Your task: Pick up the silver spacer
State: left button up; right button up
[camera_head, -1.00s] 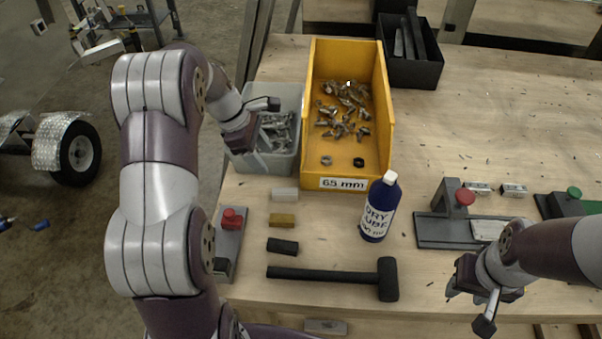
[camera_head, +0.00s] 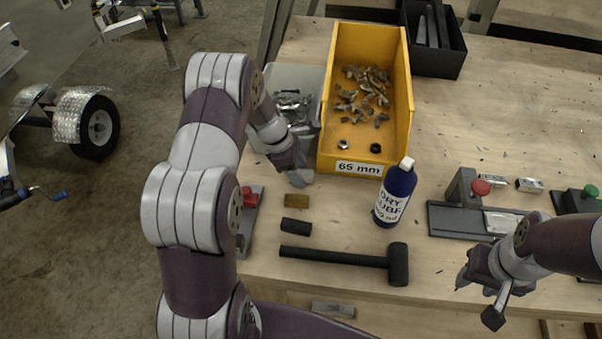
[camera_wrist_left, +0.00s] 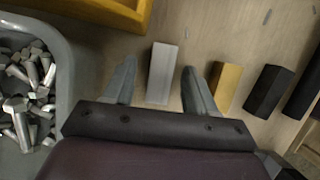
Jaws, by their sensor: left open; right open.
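The silver spacer (camera_wrist_left: 162,72) is a small light-grey block lying on the wooden bench. In the left wrist view it stands between the two open fingers of my left gripper (camera_wrist_left: 158,88), with a gap on both sides. In the head view my left gripper (camera_head: 300,178) is over the spot where the spacer lies and hides it. My right gripper (camera_head: 478,285) is open and empty at the bench's front right.
A brass spacer (camera_head: 296,201) and a black spacer (camera_head: 296,227) lie close by. A grey bin of bolts (camera_wrist_left: 62,100) and a yellow bin (camera_head: 325,125) are behind. A hammer (camera_head: 330,257), a blue bottle (camera_head: 395,195) and a red-knobbed fixture (camera_head: 250,215) stand around.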

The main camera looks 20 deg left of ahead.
pick_arm(q)
grip_shut()
jog(key=shift+r, duration=0.15)
